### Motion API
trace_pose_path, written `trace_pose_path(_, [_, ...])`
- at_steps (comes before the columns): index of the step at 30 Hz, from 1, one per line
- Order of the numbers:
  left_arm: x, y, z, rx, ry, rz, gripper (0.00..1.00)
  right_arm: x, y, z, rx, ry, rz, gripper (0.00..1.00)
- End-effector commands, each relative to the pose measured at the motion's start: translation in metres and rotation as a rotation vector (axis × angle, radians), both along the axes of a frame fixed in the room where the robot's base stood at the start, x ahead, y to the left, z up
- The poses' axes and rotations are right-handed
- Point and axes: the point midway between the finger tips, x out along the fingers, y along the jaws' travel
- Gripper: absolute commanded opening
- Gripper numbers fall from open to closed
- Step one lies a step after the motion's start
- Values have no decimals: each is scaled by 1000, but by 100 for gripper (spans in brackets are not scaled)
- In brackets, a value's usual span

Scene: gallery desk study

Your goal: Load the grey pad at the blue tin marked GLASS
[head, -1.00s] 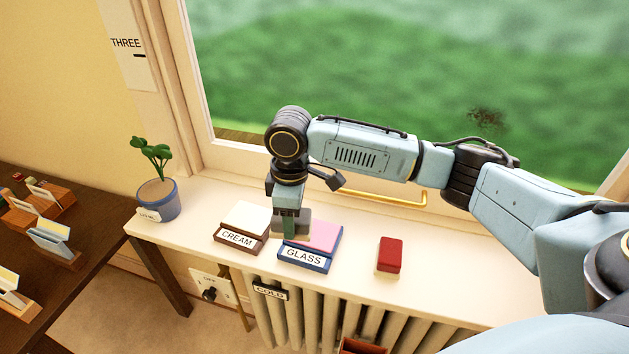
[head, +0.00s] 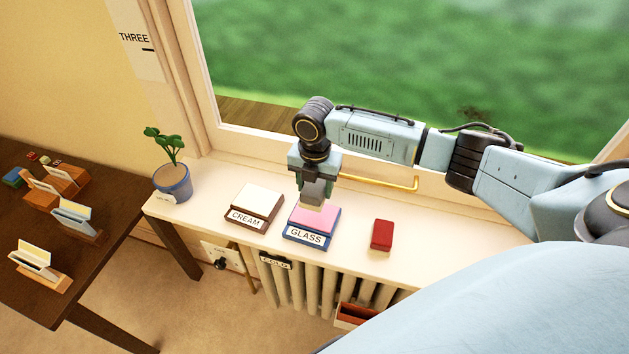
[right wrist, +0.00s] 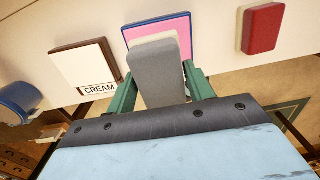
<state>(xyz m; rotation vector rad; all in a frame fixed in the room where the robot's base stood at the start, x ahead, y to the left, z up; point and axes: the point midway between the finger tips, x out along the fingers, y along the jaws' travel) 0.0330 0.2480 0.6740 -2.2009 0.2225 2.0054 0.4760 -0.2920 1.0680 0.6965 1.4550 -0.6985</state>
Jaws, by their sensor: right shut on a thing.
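The blue tin marked GLASS (head: 304,237) lies on the window sill with a pink surface inside its rim; its pink surface also shows in the right wrist view (right wrist: 163,26). My right gripper (head: 312,196) is above the tin and shut on the grey pad (right wrist: 160,72). The pad has a paler layer on its far side and hangs over the pink surface. In the head view the pad's lower end is close to the pink; I cannot tell whether they touch. My left gripper is not in view.
The brown tin marked CREAM (head: 254,208) is just left of the blue tin. A red block (head: 382,235) lies on the sill (head: 430,258) to the right. A potted plant (head: 173,182) stands at the sill's left end. A dark table (head: 95,250) with card holders is at left.

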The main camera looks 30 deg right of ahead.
Motion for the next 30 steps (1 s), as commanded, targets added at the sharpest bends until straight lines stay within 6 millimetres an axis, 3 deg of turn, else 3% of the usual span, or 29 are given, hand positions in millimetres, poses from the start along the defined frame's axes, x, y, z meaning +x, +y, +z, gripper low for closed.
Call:
trace_pose_path(16, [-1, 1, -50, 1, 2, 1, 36, 0, 0, -53, 0, 0, -2, 34])
trace_pose_path(30, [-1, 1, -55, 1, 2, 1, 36, 0, 0, -57, -1, -1, -2, 34])
